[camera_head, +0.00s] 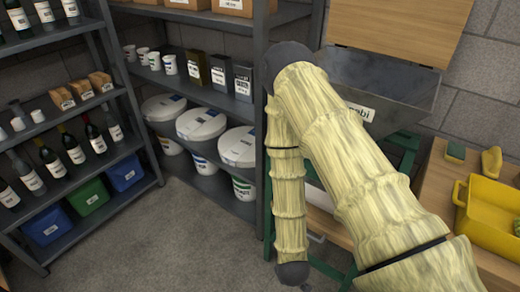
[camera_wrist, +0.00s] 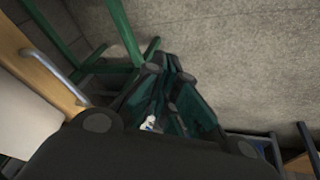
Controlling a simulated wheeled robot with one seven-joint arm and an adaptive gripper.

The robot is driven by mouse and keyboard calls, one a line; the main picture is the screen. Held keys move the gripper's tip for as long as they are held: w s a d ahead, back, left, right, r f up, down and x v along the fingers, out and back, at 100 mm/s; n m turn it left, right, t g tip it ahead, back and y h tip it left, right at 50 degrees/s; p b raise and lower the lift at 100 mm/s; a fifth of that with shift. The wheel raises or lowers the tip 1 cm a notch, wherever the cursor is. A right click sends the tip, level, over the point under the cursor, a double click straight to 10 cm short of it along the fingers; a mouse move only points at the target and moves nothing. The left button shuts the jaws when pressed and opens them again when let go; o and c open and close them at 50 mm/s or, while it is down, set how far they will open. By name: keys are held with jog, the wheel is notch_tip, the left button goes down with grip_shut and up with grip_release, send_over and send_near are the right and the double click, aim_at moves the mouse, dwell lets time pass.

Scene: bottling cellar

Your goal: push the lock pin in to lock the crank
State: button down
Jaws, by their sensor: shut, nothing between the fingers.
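In the wrist view, my gripper (camera_wrist: 167,68) is dark, with its fingers together and nothing held. It points down past a green frame (camera_wrist: 122,32) towards the grey floor. A grey bar-like handle (camera_wrist: 52,66) on a wooden edge lies left of it; I cannot tell whether this is part of the crank. I cannot make out the lock pin in either view. In the head view, my sleeved arm hides my gripper and much of a grey metal hopper (camera_head: 385,82) with a white label, standing on a green frame (camera_head: 404,150).
A wooden bench (camera_head: 436,180) with a yellow tub (camera_head: 491,217) stands at the right. Shelving with white buckets (camera_head: 202,124) stands behind my arm, and a bottle rack (camera_head: 68,122) is at the left. The floor (camera_head: 190,235) between them is clear.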

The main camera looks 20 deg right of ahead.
jog(key=w+a+r+n+t+h+b, duration=0.1)
jog(key=w+a+r+t+h+b, duration=0.3)
jog(key=w, duration=0.7)
jog(key=w+r+n+t+h+p, duration=0.1)
jog(key=w+r+n+t, duration=0.1)
jog(key=w+r, duration=0.65)
jog(key=w+a+r+h+b, duration=0.2)
jog(key=w+a+r+h, duration=0.1)
jog(key=r, duration=0.6)
jog(key=w+a+r+h+b, duration=0.2)
jog(key=w+a+r+h, duration=0.2)
jog(key=r, duration=0.4)
jog(key=shift+w+r+g+h+b, duration=0.4)
jog(key=shift+w+h, duration=0.3)
jog(key=shift+w, duration=0.45)
jog(key=shift+d+f, duration=0.1)
jog(key=shift+d, duration=0.05)
jog(key=w+d+f, duration=0.1)
jog(key=w+d, duration=0.1)
jog(key=d, duration=0.9)
jog(key=shift+w, duration=0.35)
